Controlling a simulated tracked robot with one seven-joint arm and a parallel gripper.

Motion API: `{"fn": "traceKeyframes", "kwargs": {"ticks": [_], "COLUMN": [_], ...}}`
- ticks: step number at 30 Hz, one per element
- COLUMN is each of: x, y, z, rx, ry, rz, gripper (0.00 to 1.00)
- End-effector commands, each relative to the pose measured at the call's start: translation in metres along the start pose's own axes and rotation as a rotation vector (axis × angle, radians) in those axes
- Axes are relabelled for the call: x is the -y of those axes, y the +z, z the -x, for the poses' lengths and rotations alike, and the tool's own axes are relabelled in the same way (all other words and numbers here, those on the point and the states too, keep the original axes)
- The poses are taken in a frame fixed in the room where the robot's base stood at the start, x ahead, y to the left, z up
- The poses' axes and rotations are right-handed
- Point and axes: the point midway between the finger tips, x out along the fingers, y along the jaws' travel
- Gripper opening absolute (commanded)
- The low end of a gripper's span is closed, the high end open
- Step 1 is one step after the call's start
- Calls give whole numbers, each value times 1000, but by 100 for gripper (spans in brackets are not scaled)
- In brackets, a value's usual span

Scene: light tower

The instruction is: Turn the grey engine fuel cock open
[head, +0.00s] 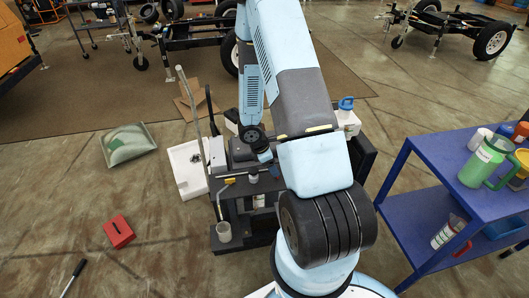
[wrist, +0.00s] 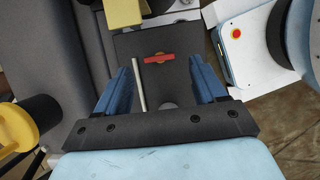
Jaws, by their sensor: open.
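In the wrist view a short red bar handle (wrist: 158,58) with an orange centre lies crosswise on a dark grey panel (wrist: 185,42). A pale grey rod (wrist: 138,84) stands left of it, running nearly up and down in the picture. I cannot tell for certain which of the two is the fuel cock. My gripper (wrist: 160,78) is open, its blue fingers apart, with the rod and the panel showing between them. The red handle lies just beyond the fingertips, near the middle of the gap. Nothing is held. In the head view my arm hides much of the machine.
A yellow block (wrist: 122,12) and a black-and-yellow knob (wrist: 28,125) stand near my gripper. A white box with a red button (wrist: 236,34) is at right. In the head view a blue shelf (head: 405,190) stands right; a red box (head: 119,231) lies on the floor.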

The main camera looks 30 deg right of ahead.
Motion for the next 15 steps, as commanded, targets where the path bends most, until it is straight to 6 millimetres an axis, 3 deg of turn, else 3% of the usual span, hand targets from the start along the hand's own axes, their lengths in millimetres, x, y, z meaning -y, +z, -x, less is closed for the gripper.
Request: {"fn": "traceKeyframes", "kwargs": {"ticks": [15], "x": [2], "y": [0], "z": [79], "rx": [-2], "ry": [0], "rz": [0], "gripper": [70]}}
